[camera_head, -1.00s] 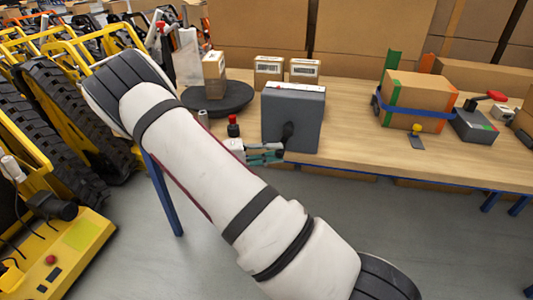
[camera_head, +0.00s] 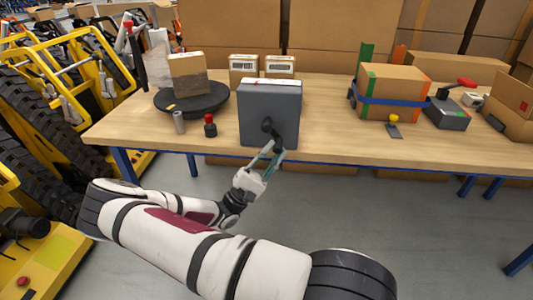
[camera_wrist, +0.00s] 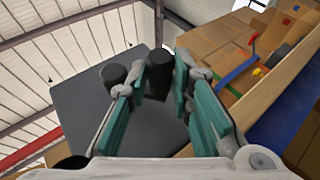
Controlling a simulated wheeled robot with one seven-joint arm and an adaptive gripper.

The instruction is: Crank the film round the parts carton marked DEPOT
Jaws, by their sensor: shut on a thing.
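A brown carton (camera_head: 188,66) stands on a black round turntable (camera_head: 192,99) at the back left of the bench; its lower part looks greyish, perhaps under film. I cannot read its marking. A pale film roll (camera_head: 158,50) stands upright behind it. A grey box (camera_head: 270,98) at the bench's front edge carries a black crank (camera_head: 268,128) on its front face. My gripper (camera_head: 271,152) reaches up to the crank from below. In the wrist view my gripper (camera_wrist: 172,78) is shut on the black crank handle (camera_wrist: 184,64), with the grey box (camera_wrist: 80,110) behind.
A red-topped black button post (camera_head: 210,126) and a grey cylinder (camera_head: 179,122) stand left of the grey box. Two small cartons (camera_head: 262,68) stand behind it. A blue-strapped carton (camera_head: 393,88) and a red-handled tool (camera_head: 450,108) are at right. Yellow tracked carriers (camera_head: 60,70) crowd the left.

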